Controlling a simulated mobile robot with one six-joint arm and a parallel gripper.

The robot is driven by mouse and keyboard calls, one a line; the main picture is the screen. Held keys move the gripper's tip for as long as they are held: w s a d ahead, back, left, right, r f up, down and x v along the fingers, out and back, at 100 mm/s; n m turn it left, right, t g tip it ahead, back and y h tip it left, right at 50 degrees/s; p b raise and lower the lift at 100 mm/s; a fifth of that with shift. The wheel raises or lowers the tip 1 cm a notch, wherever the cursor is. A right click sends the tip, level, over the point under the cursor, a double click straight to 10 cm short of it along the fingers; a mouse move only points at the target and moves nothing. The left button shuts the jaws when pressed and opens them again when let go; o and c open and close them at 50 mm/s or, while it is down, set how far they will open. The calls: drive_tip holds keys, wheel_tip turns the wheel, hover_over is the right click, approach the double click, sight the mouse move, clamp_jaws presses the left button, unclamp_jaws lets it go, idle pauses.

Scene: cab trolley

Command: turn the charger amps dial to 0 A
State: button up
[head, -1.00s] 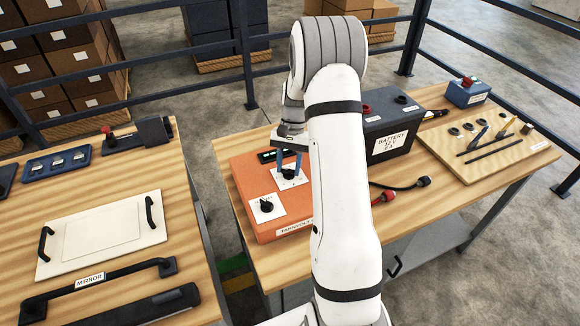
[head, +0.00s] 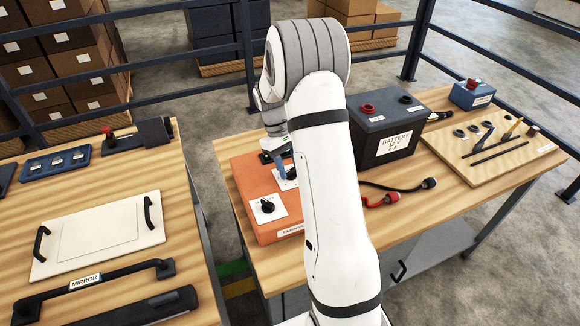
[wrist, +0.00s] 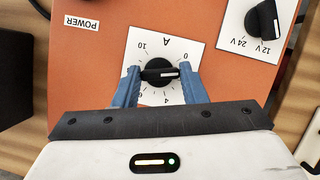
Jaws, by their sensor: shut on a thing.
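The orange charger (head: 250,176) lies on the right-hand bench. Its amps dial (wrist: 160,72) is a black knob on a white plate marked A, with 0, 4 and 10 readable in the wrist view. My gripper (wrist: 159,84) is shut on this knob, one blue finger on each side. The knob's white pointer line faces right, towards the right finger, a little below the 0 mark. The fingers hide part of the scale. In the head view my gripper (head: 280,168) is over the charger, and my arm hides part of the plate.
A second dial (wrist: 264,20), marked 12 V and 24 V, sits beside the amps dial. A POWER label (wrist: 81,22) is on the charger. A dark battery (head: 388,128) stands right of my arm. Red and black clamps (head: 390,198) lie in front of it.

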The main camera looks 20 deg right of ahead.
drive_tip(key=n+h, duration=0.1)
drive_tip(key=n, duration=0.1)
drive_tip(key=n+t+b, duration=0.1)
drive_tip(key=n, duration=0.2)
drive_tip(key=shift+s+a+h, duration=0.1)
drive_tip(key=shift+a+h, duration=0.05)
drive_tip(key=shift+h, duration=0.25)
drive_tip(key=shift+n, duration=0.4)
drive_tip(key=o, duration=1)
drive_tip(key=shift+r, duration=0.1)
drive_tip(key=v, duration=0.7)
drive_tip(key=shift+r+b, duration=0.35)
drive_tip(key=shift+b, duration=0.1)
drive_tip(key=shift+a, duration=0.1)
